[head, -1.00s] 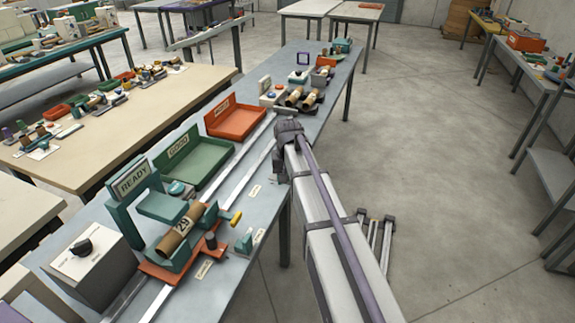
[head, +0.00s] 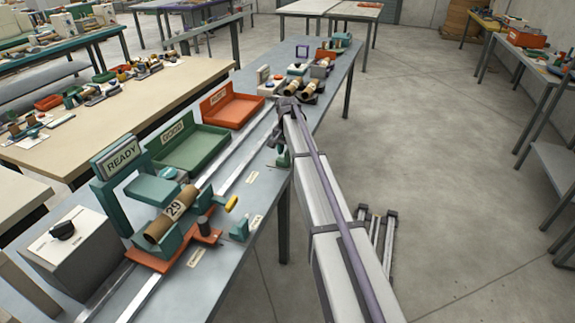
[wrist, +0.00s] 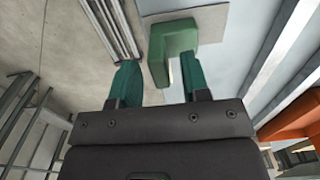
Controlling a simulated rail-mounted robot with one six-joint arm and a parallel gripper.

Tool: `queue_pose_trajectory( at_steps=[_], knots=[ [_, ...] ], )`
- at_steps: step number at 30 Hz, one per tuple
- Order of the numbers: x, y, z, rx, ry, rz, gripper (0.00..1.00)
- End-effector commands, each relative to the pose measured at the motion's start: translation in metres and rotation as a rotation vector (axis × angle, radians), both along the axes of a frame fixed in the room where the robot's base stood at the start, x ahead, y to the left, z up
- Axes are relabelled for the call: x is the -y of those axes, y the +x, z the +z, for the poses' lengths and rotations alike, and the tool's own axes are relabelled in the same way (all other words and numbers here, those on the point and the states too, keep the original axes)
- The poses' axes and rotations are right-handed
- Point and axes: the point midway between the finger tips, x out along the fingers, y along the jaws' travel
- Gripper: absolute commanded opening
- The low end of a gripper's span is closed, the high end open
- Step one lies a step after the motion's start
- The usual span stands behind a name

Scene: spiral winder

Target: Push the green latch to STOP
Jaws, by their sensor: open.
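A small green latch (head: 239,229) stands near the right edge of the bench in the head view, beside pale labels too small to read. In the wrist view, a green L-shaped block (wrist: 172,40) that looks like this latch lies ahead of the fingers, nearer the right one. My gripper (wrist: 158,65) is open and empty, with its two teal fingers apart. In the head view my gripper (head: 283,157) points down over the bench's right edge, farther along the bench than the latch. I cannot tell whether a finger touches the latch.
A cardboard tube (head: 171,212) marked 29 rests on an orange-based carriage on the rails. A READY sign (head: 122,156), a green tray (head: 190,148) and an orange tray (head: 232,108) stand along the left side. A yellow knob (head: 231,203) sits near the latch.

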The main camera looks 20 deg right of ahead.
Motion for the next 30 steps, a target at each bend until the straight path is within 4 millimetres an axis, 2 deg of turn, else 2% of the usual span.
queue_pose_trajectory(
  at_steps=[1, 9, 23, 30],
  knots=[
    [0.0000, 0.0000, -0.0109, 0.000, 0.000, 0.000, 0.43],
    [-0.0001, -0.0001, -0.0085, 0.000, 0.000, 0.001, 0.43],
    [0.0000, -0.0001, -0.0086, 0.000, 0.000, 0.001, 0.00],
    [0.0000, -0.0001, -0.0087, 0.000, 0.000, 0.001, 0.00]
  ],
)
